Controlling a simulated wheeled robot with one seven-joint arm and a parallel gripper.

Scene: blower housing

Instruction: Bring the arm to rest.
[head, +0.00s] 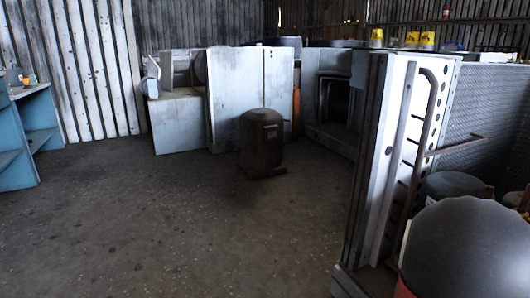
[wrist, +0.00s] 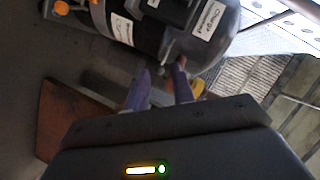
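My gripper (wrist: 163,68) shows in the wrist view with its two purple-grey fingers apart. Nothing is visibly held between them. A dark cylindrical machine with white labels (wrist: 170,25) lies just beyond the fingertips; I cannot tell whether the fingers touch it. A small yellow part (wrist: 198,88) shows beside the right finger. My gripper and arm cannot be made out in the head view.
A dark tank (head: 262,140) stands on the open concrete floor (head: 180,220), before pale metal cabinets (head: 235,100). A metal frame with bent pipe (head: 400,150) and a dark rounded object (head: 465,250) crowd the right. A blue shelf (head: 38,135) stands left. A brown board (wrist: 70,118) shows in the wrist view.

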